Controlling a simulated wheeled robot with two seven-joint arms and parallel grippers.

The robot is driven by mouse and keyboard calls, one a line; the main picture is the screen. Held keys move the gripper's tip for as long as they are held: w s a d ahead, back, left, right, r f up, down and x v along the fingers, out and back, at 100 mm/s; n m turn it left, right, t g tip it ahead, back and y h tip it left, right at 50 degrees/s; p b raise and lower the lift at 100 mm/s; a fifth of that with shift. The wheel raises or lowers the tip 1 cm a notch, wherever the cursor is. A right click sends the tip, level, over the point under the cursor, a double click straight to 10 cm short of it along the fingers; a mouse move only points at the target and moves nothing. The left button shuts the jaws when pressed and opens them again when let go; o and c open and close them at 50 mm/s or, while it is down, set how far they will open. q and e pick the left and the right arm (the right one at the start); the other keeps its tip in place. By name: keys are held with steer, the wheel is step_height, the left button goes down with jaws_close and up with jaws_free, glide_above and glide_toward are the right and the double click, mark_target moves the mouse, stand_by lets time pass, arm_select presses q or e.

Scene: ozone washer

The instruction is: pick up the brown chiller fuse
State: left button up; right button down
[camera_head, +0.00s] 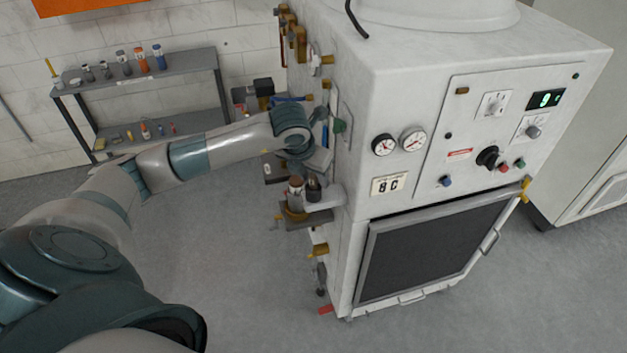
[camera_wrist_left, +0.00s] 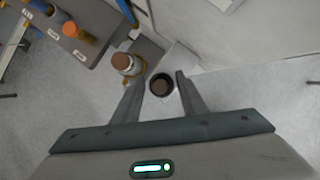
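One has a reddish-brown top (camera_head: 295,183), also seen in the left wrist view (camera_wrist_left: 122,62). The other has a dark brown, nearly black top (camera_head: 313,184) and shows in the left wrist view (camera_wrist_left: 162,85). I cannot tell which is the brown chiller fuse. My left gripper (camera_wrist_left: 158,78) is open, its fingers on either side of the dark-topped cylinder in the wrist view. Contact cannot be told. In the head view this gripper (camera_head: 314,168) is just above the cylinders, partly hidden. My right gripper is out of view.
The white machine (camera_head: 400,120) with gauges and a dark door stands close on the right. Pipes and valves (camera_head: 318,250) stick out of its left side. A grey shelf (camera_head: 190,75) with several small bottles stands by the wall.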

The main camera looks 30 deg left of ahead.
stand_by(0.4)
arm_select(q)
jaws_close()
steer(key=shift+w+r+b, duration=0.1)
steer(key=shift+r+b, duration=0.3)
steer(key=shift+r, duration=0.1)
step_height(320, 180, up, 8)
steer(key=b, duration=0.3)
steer(key=shift+r, duration=0.5)
